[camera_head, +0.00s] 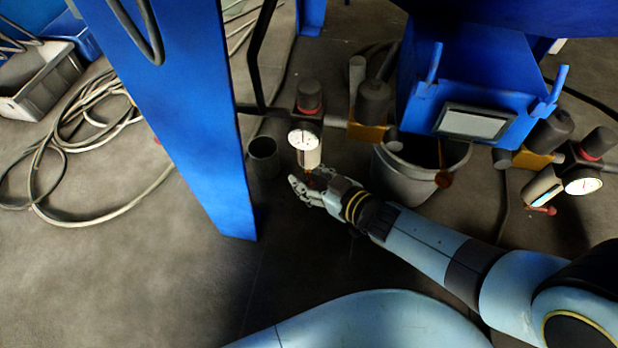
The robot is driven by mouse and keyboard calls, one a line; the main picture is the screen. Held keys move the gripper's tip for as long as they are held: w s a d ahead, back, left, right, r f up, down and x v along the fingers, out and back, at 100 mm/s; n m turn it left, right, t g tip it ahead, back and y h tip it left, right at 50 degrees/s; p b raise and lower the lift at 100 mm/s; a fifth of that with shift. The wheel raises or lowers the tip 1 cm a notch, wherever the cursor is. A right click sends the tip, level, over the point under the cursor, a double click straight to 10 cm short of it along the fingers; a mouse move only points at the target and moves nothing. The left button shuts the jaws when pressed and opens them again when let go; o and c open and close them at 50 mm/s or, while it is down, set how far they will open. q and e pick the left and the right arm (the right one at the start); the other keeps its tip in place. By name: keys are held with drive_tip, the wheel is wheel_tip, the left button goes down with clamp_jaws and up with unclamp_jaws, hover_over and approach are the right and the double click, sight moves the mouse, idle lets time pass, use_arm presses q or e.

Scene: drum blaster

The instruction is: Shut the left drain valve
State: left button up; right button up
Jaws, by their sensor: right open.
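The left filter unit hangs beside the blue post, with a round white gauge (303,139) and a pale bowl (309,159) below it. A small dark red part, which looks like the left drain valve (308,181), shows under the bowl, partly hidden by my fingers. My right gripper (304,184) is open, its fingertips close around or beside this part; I cannot tell if they touch it. The valve's handle position is not clear. A similar unit at the right has a gauge (584,186) and a red drain valve (545,210). My left gripper is out of view.
A blue post (195,120) stands left of my right gripper. A dark cup (264,158) is on the floor beside the left unit. A grey bucket (408,185) stands behind my right forearm. Coiled hoses (75,140) and a grey crate (40,80) lie left.

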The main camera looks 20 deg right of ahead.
drive_tip(key=shift+c, duration=0.5)
clamp_jaws()
drive_tip(key=shift+w, duration=0.1)
